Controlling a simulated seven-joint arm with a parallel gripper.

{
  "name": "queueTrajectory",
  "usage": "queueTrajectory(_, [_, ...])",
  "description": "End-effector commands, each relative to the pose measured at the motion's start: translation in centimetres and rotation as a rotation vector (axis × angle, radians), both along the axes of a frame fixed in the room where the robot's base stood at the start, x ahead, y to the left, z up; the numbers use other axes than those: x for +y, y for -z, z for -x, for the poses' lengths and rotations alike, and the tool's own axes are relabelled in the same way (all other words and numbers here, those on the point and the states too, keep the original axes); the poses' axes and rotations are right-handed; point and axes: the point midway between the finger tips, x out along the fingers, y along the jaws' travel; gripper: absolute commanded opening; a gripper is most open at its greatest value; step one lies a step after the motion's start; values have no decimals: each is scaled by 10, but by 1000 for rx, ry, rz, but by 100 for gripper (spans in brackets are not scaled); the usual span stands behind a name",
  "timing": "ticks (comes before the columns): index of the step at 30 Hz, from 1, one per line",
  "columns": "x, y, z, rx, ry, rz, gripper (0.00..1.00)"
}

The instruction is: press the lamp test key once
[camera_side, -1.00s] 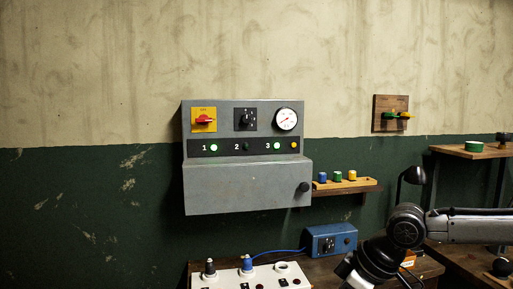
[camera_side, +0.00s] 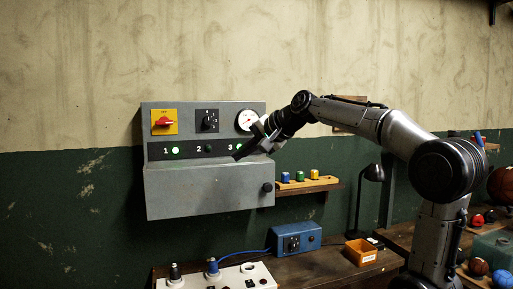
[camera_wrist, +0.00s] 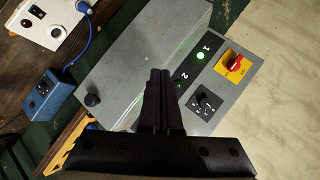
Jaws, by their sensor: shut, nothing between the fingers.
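The grey control box (camera_side: 205,190) hangs on the wall, with a black lamp strip (camera_side: 218,149) across its front. Lamp 1 (camera_side: 175,150) glows green and lamp 2 (camera_side: 199,149) is dark. Lamp 3 (camera_side: 239,147) glows green, partly behind my fingers. I cannot make out the lamp test key; the strip's right end is hidden by my gripper. My gripper (camera_side: 239,155) is shut and empty in front of the strip's right part; contact cannot be told. In the wrist view, my shut fingers (camera_wrist: 160,75) cover part of the box beside lamp 2 (camera_wrist: 179,84).
The box carries a red rotary switch on a yellow plate (camera_side: 164,121), a black selector (camera_side: 207,120), a gauge (camera_side: 246,119) and a black knob (camera_side: 268,187). A shelf with coloured pegs (camera_side: 308,183) is at its right. A blue box (camera_side: 296,239) and an orange bin (camera_side: 360,252) stand below.

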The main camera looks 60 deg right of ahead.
Motion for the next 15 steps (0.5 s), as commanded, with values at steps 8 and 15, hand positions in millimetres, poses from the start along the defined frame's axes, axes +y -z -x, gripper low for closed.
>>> queueTrajectory(8, [-111,2,7,-22,217,-51,0])
queueTrajectory(15, [-146,17,22,1,292,-71,0])
